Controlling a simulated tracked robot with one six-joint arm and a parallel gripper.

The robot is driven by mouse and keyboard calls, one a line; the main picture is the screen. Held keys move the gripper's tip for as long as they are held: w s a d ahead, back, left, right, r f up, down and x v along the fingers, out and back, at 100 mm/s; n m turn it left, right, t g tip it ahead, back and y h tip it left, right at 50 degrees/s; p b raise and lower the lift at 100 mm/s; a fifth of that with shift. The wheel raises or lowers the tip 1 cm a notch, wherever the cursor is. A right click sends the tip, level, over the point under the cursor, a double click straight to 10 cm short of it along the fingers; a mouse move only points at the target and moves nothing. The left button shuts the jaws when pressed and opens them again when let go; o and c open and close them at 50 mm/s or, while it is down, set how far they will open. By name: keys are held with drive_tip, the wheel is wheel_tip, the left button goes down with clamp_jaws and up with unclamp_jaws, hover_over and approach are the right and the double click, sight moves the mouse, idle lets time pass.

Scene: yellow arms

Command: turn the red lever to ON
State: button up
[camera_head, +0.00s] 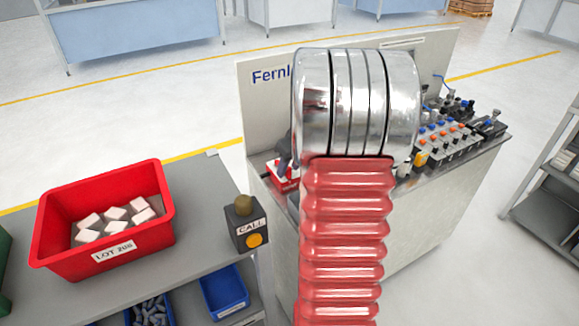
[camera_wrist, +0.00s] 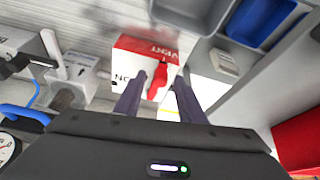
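The red lever (camera_wrist: 157,82) shows in the wrist view on a red and white box (camera_wrist: 127,64) marked VENT, with ON lettered on its white face. My gripper (camera_wrist: 160,76) is open, one dark finger on either side of the lever in the picture. I cannot tell whether either finger touches it. In the head view the red and white box (camera_head: 285,180) stands at the left end of the bench, partly hidden by my arm. The lever and most of my gripper are hidden there.
The bench (camera_head: 465,160) carries a row of valves and knobs (camera_head: 440,138) right of my arm. A grey shelf unit (camera_head: 190,205) to the left holds a red bin (camera_head: 105,225) and a CALL button box (camera_head: 248,225). In the wrist view a white-handled valve (camera_wrist: 60,65) stands left of the box.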

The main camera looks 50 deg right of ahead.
drive_tip(key=shift+c, duration=0.4)
clamp_jaws()
drive_tip(key=shift+w, duration=0.1)
idle(0.3)
